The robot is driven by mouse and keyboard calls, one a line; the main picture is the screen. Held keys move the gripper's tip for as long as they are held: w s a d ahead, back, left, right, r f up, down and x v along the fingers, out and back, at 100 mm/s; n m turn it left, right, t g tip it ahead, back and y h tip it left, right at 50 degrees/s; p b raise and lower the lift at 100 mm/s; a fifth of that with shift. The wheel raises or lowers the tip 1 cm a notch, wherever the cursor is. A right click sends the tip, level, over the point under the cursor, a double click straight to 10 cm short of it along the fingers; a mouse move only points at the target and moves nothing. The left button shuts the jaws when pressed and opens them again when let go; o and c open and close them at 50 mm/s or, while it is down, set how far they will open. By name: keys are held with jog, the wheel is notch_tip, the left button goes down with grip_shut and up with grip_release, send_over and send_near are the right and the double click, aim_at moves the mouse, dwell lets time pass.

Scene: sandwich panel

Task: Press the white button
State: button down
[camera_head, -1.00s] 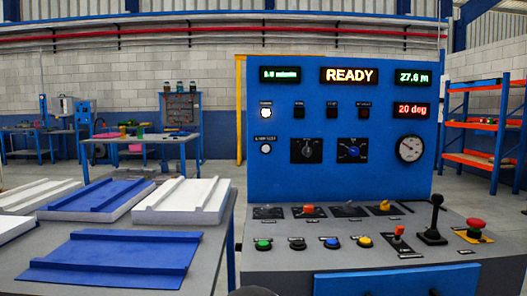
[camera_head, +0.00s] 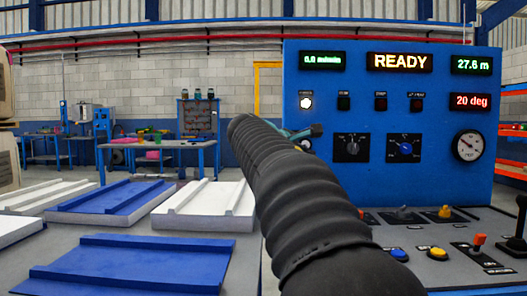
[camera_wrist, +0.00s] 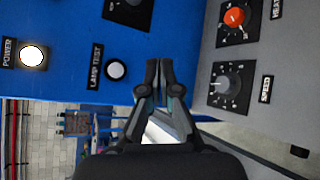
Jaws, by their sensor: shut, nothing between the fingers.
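The white button, a small round cap labelled LAMP TEST, is on the blue upright panel. It shows clearly in the wrist view (camera_wrist: 116,70). In the head view the button (camera_head: 306,145) is partly hidden behind my gripper (camera_head: 312,131). In the wrist view my gripper (camera_wrist: 158,80) is shut and empty. Its fingertips appear to the right of the button there, apart from it in the picture. I cannot tell how far they are from the panel.
A lit white POWER lamp (camera_head: 306,102) sits above the button. Rotary knobs (camera_head: 352,147) are to its right. The sloping console (camera_head: 450,222) below carries levers and coloured buttons. A table with blue and white panels (camera_head: 105,197) stands at left.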

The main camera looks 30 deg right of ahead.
aim_at(305, 145)
jog(key=shift+w+d+r+h, duration=0.5)
jog(key=shift+w+d+r, duration=0.25)
jog(key=shift+d+r, duration=0.1)
jog(key=shift+w, duration=0.1)
jog(key=w+d+p, duration=0.1)
jog(key=w, duration=0.1)
jog(key=w+d+p, duration=0.1)
jog(key=w+p, duration=0.1)
jog(key=w+d+p, duration=0.1)
jog(key=w, duration=0.1)
jog(key=shift+d+r, duration=0.1)
jog(key=shift+d, duration=0.3)
jog(key=shift+w+d+f+p, duration=0.2)
jog(key=shift+w+d+p, duration=0.2)
jog(key=shift+w+p, duration=0.2)
jog(key=shift+w, duration=0.2)
dwell(0.3)
jog(key=shift+w+d+p, duration=0.2)
jog(key=shift+p, duration=0.25)
